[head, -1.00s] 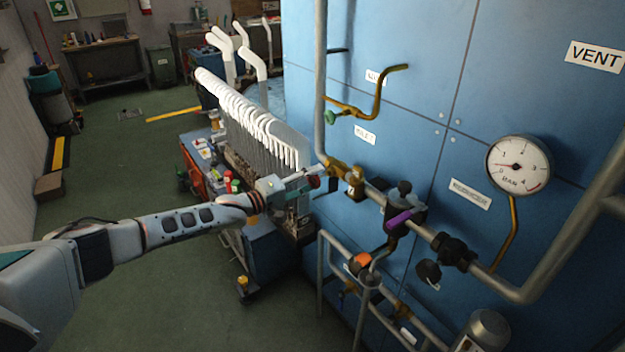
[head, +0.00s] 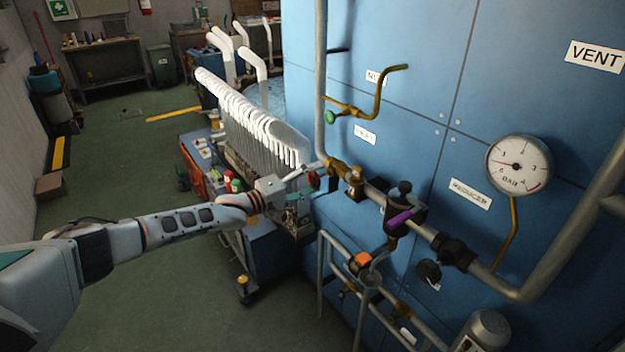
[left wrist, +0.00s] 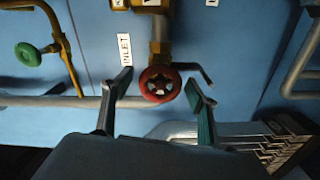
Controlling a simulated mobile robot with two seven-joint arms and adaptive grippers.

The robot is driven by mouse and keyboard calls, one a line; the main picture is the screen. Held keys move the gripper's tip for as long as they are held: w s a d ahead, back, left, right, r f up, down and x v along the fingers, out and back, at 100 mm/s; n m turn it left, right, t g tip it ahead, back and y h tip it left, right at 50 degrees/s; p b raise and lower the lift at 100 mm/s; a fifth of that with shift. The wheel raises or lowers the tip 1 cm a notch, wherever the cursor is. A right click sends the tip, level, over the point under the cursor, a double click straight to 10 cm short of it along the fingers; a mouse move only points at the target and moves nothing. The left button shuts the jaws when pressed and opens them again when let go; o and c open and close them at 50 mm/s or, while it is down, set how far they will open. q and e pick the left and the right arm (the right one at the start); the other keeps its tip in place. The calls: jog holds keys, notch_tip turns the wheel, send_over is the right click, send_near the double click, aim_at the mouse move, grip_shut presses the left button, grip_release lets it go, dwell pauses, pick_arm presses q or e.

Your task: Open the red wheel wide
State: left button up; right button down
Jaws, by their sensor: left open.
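In the head view the red wheel (head: 314,180) shows small, partly hidden by my gripper at the left end of the pipe. My left gripper (head: 305,180) is open at the wheel. In the left wrist view the left gripper's fingers (left wrist: 158,98) stand apart on either side of the wheel, with visible gaps. My right gripper is not in view.
A pipe with a purple-handled valve (head: 398,218) and a black knob (head: 428,270) runs right of the wheel. A green wheel (head: 330,117) sits above. A rack of white sock forms (head: 255,125) stands close behind my arm. A gauge (head: 518,165) hangs right.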

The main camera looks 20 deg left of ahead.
pick_arm(q)
jog(key=v, duration=1.2)
jog(key=s+d+f+m+g+y, duration=0.1)
jog(key=s+d+f+m, duration=0.6)
jog(key=s+d+f, duration=0.9)
jog(key=s+a+f+m+g+y, duration=0.1)
jog(key=s+a+f+y, duration=0.3)
jog(key=s, duration=0.5)
jog(key=s+a+f+m+g+y, duration=0.1)
jog(key=s+a+f+m+y, duration=0.3)
jog(key=s+f, duration=0.4)
jog(key=shift+s+f+g, duration=0.3)
jog(key=shift+s+g, duration=0.1)
jog(key=shift+s, duration=0.3)
